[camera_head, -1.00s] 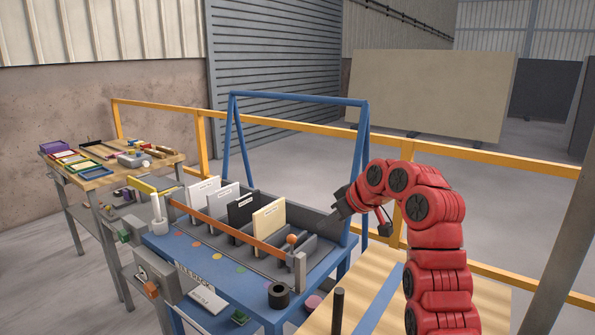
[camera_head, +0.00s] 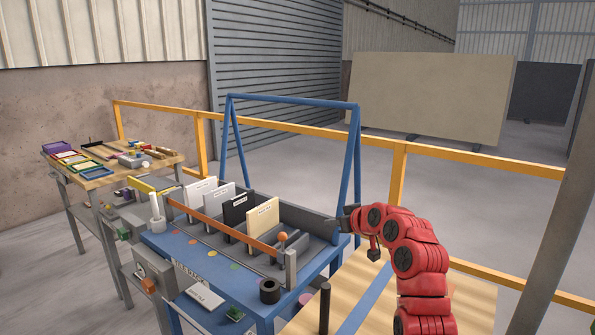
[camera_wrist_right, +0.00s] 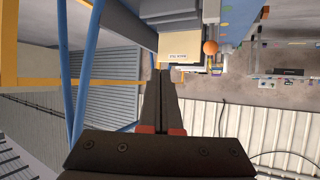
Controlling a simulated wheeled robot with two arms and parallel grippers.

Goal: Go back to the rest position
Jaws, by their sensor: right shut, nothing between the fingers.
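My right gripper (camera_head: 340,222) is in the head view at the right end of the blue rack table, beside the blue frame post. Its red arm comes in from the lower right. In the right wrist view its two dark fingers (camera_wrist_right: 160,88) are together with nothing between them. A cream slab sample (camera_head: 263,219) stands upright in the grey rack, left of the gripper and apart from it in the head view. It also shows in the wrist view (camera_wrist_right: 175,55) beyond the fingertips. My left gripper does not show.
The blue table (camera_head: 207,257) holds the grey rack with several upright samples behind an orange bar (camera_head: 215,225). A blue A-frame (camera_head: 290,99) rises over it. A wooden table (camera_head: 300,320) with a dark peg (camera_head: 324,305) is in front. A yellow railing (camera_head: 480,161) runs behind.

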